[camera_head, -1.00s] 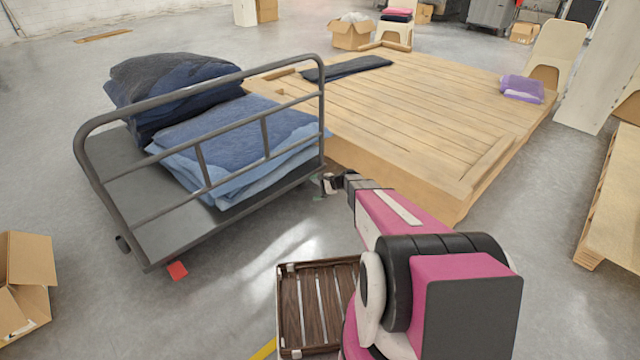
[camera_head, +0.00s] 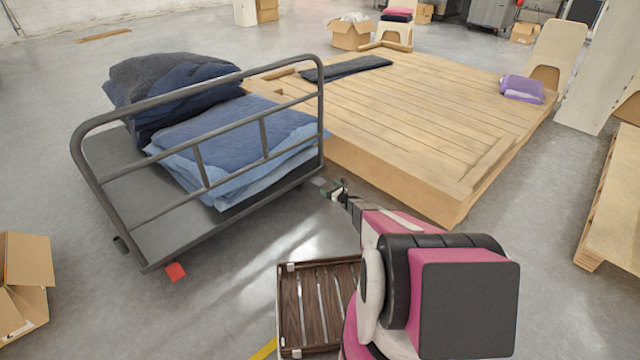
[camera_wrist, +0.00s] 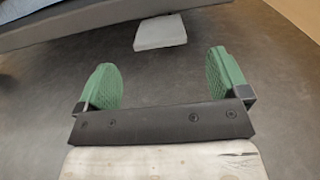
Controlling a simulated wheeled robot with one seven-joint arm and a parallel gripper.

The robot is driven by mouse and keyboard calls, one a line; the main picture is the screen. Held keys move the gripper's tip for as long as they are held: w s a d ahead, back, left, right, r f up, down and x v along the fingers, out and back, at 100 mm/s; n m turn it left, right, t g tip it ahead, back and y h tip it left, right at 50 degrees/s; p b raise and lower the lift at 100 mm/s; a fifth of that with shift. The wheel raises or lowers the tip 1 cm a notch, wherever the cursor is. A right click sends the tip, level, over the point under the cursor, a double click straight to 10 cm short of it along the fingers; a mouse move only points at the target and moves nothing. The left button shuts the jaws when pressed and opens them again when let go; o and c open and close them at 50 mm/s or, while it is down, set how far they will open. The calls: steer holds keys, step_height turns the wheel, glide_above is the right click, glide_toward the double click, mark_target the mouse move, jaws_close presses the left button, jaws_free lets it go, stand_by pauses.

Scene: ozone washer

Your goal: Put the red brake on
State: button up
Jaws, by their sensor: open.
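A dark grey platform cart (camera_head: 150,215) with a tube rail stands left of centre in the head view. A small red brake pedal (camera_head: 176,271) sticks out under its near left corner. My gripper (camera_head: 335,191) is low beside the cart's right end, well to the right of the red pedal. In the wrist view, its two green fingers (camera_wrist: 165,84) are wide apart with nothing between them. A pale grey pedal-like plate (camera_wrist: 160,32) shows beyond the fingers, under the cart's edge (camera_wrist: 80,22). The red pedal is not seen in the wrist view.
Folded blue cloths (camera_head: 235,145) lie on the cart. A low wooden platform (camera_head: 400,150) is close to the right of my gripper. A brown slatted crate (camera_head: 318,300) stands in front. Open floor lies before the cart, with a cardboard box (camera_head: 22,285) at far left.

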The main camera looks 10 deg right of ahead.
mark_target(320, 181)
steer(key=x, duration=0.8)
